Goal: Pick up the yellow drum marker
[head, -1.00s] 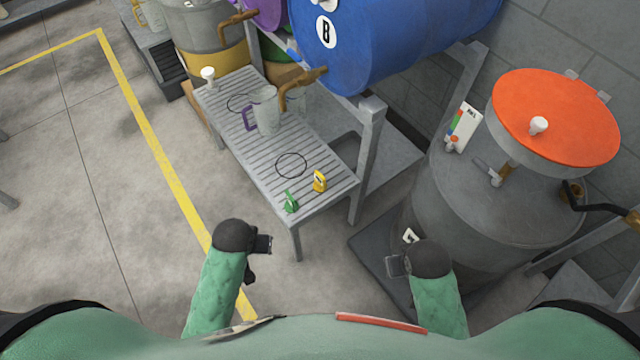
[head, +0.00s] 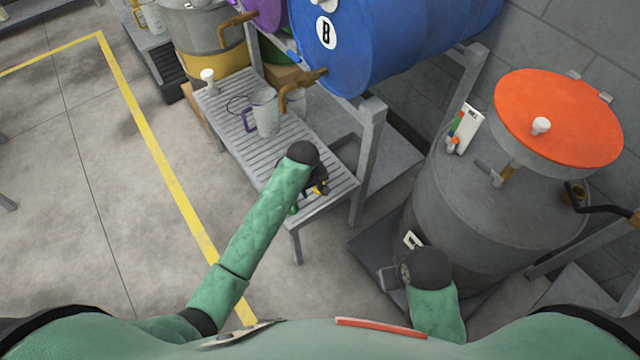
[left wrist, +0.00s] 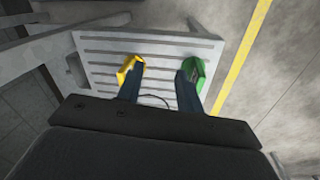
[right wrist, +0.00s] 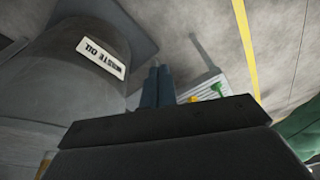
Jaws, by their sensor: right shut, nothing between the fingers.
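The yellow drum marker (head: 324,188) is on the front end of the slatted grey bench, mostly hidden by my left gripper (head: 316,184) in the head view. In the left wrist view the yellow marker (left wrist: 130,70) is by the tip of the left-hand finger. A green marker (left wrist: 193,72) is by the tip of the other finger. My left gripper (left wrist: 160,85) is open above the bench, with nothing clearly between its fingers. I cannot tell whether the fingers touch the markers. My right gripper (right wrist: 157,88) is shut and empty, beside the grey waste oil drum.
The slatted bench (head: 325,206) also holds a clear jug (head: 264,112) with a purple handle. A blue drum (head: 400,40) lies above the bench's right side. The grey waste oil drum (head: 465,215) with an orange lid stands right. Open floor lies left.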

